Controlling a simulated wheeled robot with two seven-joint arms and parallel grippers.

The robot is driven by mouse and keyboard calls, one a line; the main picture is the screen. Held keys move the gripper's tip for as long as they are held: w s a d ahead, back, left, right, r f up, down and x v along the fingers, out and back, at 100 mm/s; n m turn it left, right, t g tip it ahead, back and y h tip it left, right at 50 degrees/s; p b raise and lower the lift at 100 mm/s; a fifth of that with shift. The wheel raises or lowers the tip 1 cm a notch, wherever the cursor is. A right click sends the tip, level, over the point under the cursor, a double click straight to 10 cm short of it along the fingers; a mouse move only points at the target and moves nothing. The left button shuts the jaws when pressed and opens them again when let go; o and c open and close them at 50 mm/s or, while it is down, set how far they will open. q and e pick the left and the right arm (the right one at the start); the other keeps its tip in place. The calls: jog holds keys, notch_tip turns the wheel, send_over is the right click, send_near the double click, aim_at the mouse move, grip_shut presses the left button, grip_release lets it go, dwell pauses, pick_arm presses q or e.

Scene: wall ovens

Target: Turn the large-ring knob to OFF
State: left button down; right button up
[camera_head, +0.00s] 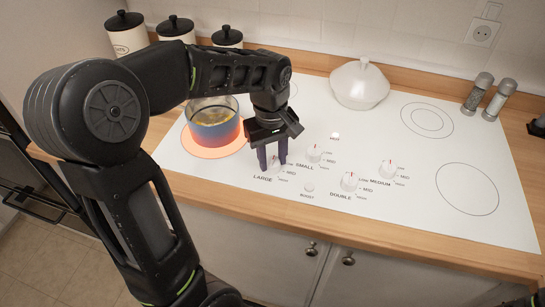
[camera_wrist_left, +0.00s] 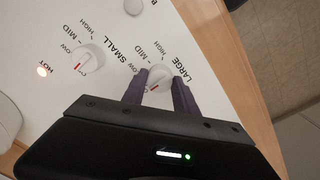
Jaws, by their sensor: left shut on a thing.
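The white large-ring knob (camera_head: 273,166), labelled LARGE, sits at the left of the cooktop's knob group. It also shows in the left wrist view (camera_wrist_left: 160,75), with a red mark on its near lower-left side. My left gripper (camera_head: 272,153) reaches down over it. Its two purple fingers stand on either side of the knob and are shut on it. In the left wrist view the gripper (camera_wrist_left: 159,95) straddles the knob, and the fingers hide part of its sides. The large ring (camera_head: 205,148) glows orange-red under a pot. My right gripper is not in view.
The glass pot (camera_head: 213,128) stands close left of my gripper. The small knob (camera_head: 314,154), double knob (camera_head: 349,182) and medium knob (camera_head: 388,169) are to the right. A white lidded dish (camera_head: 359,86) and two shakers (camera_head: 487,97) stand behind. The cooktop's right side is clear.

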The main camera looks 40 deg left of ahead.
aim_at(271, 161)
pick_arm(q)
jog(key=c, duration=0.9)
grip_release()
jog(key=shift+c, duration=0.2)
notch_tip(271, 161, up, 8)
jog(key=shift+s+f, duration=0.1)
